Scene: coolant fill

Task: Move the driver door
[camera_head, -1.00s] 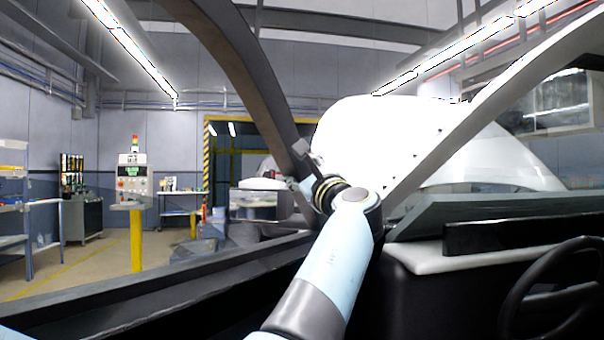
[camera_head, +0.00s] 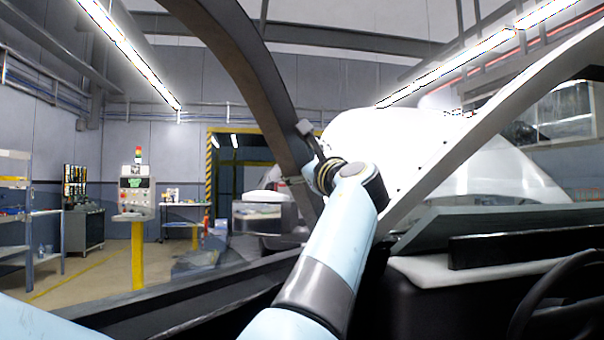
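The driver door appears as a dark curved window frame (camera_head: 262,82), running from the top left down to the middle, with a dark lower sill (camera_head: 200,295) across the lower left. My light blue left arm rises from the bottom middle. Its gripper (camera_head: 300,155) is at the lower part of the curved frame, with one dark finger pointing up beside it and a small piece over its left edge. The grip is small and partly hidden by the wrist, so I cannot tell whether it is closed on the frame. My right gripper is out of view.
The car's pillar (camera_head: 480,140), dashboard (camera_head: 480,265) and steering wheel (camera_head: 550,300) are on the right. Beyond the door stand a yellow-post control panel (camera_head: 137,195), shelves (camera_head: 18,215) and a workbench (camera_head: 182,215). Open floor shows at the left.

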